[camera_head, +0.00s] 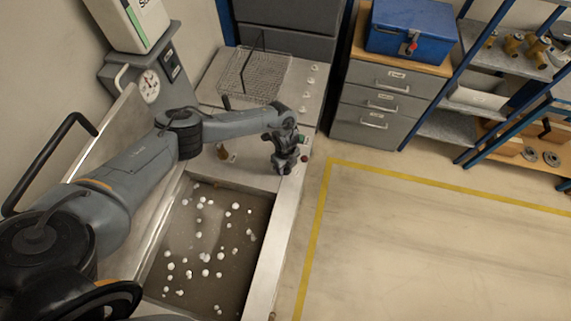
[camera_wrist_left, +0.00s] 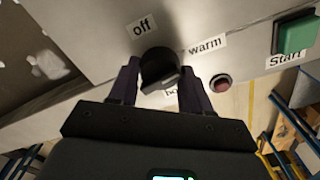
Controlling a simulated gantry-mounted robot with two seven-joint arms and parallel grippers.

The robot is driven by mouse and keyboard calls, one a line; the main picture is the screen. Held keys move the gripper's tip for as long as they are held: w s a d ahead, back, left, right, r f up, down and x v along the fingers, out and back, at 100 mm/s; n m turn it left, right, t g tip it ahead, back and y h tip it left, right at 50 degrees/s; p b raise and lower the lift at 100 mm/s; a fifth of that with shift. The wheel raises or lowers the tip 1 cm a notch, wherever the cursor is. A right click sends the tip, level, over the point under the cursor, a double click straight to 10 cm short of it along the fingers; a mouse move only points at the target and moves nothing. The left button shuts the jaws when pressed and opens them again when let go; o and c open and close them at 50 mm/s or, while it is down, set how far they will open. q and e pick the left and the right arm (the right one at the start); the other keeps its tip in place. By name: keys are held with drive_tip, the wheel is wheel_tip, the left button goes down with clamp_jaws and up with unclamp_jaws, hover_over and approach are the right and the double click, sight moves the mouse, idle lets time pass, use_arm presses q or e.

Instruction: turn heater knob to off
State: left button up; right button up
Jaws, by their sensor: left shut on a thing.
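The heater knob (camera_wrist_left: 158,68) is black and round, on a pale metal panel in the left wrist view. Around it are the labels "off" (camera_wrist_left: 142,26), "warm" (camera_wrist_left: 205,45) and a partly hidden one that looks like "hot" (camera_wrist_left: 171,92). My left gripper (camera_wrist_left: 160,82) is shut on the knob, with one finger on each side. Which label the knob points to is hard to tell. In the head view my left gripper (camera_head: 285,163) is at the bench's front edge and hides the knob. My right gripper is not in view.
Close to the knob are a red button (camera_wrist_left: 221,84) and a green Start button (camera_wrist_left: 297,36). The basin (camera_head: 215,250) holding several white balls lies nearer. A wire basket (camera_head: 253,75) stands behind. The floor to the right is clear.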

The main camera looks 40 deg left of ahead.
use_arm(q)
drive_tip(key=n+p, duration=0.2)
drive_tip(key=n, duration=0.2)
drive_tip(key=shift+r, duration=0.15)
drive_tip(key=n+p, duration=0.2)
drive_tip(key=n, duration=0.2)
drive_tip(key=n+p, duration=0.3)
drive_tip(key=n, duration=0.2)
drive_tip(key=shift+n+p, duration=0.45)
drive_tip(key=shift+n, duration=1.05)
drive_tip(key=o, duration=1.1)
drive_tip(key=shift+c, duration=0.2)
